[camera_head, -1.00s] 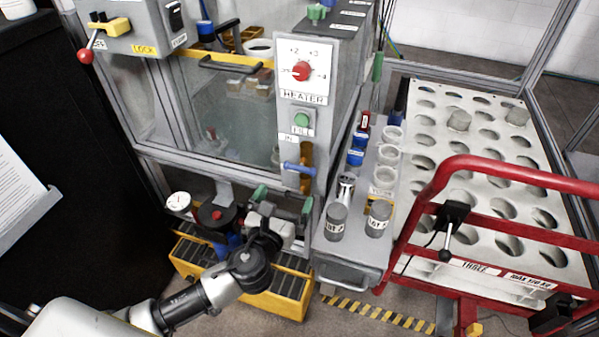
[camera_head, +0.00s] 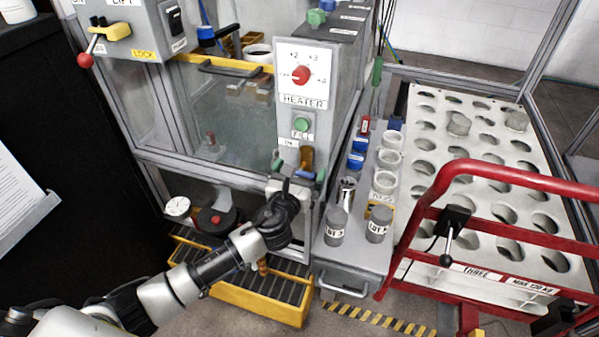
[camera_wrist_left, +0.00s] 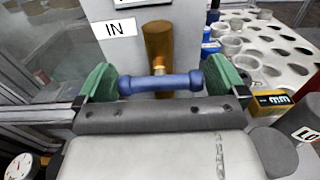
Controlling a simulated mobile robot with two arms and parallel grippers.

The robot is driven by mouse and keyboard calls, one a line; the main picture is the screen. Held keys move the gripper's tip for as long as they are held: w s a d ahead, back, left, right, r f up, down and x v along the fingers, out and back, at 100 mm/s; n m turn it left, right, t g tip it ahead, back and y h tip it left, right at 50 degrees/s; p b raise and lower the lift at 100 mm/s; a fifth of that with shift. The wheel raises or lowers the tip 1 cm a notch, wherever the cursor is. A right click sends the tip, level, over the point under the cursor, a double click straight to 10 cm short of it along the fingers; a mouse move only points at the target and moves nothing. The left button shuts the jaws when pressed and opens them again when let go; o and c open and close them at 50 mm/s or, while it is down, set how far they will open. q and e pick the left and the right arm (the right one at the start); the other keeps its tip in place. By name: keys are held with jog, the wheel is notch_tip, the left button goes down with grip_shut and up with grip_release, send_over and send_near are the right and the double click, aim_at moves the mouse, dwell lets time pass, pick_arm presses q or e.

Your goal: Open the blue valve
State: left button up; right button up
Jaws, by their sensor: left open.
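The blue valve handle (camera_wrist_left: 160,84) is a horizontal blue bar on a brass fitting (camera_wrist_left: 159,45), below a white "IN" label (camera_wrist_left: 114,28) in the left wrist view. My left gripper (camera_wrist_left: 160,85) is open, with one green fingertip at each end of the blue bar. I cannot tell whether the fingers touch it. In the head view my left gripper (camera_head: 296,168) is at the brass fitting (camera_head: 306,157) under the heater panel, and the handle is mostly hidden behind it. My right gripper is not in view.
The heater panel (camera_head: 303,75) with a red knob and green button stands above the valve. A grey shelf with cups and jars (camera_head: 337,226) is close on the right. A red cart rail (camera_head: 510,178) stands further right. A yellow step (camera_head: 262,303) is below.

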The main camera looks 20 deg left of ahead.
pick_arm(q)
jog(key=c, duration=0.6)
jog(key=shift+o, duration=0.2)
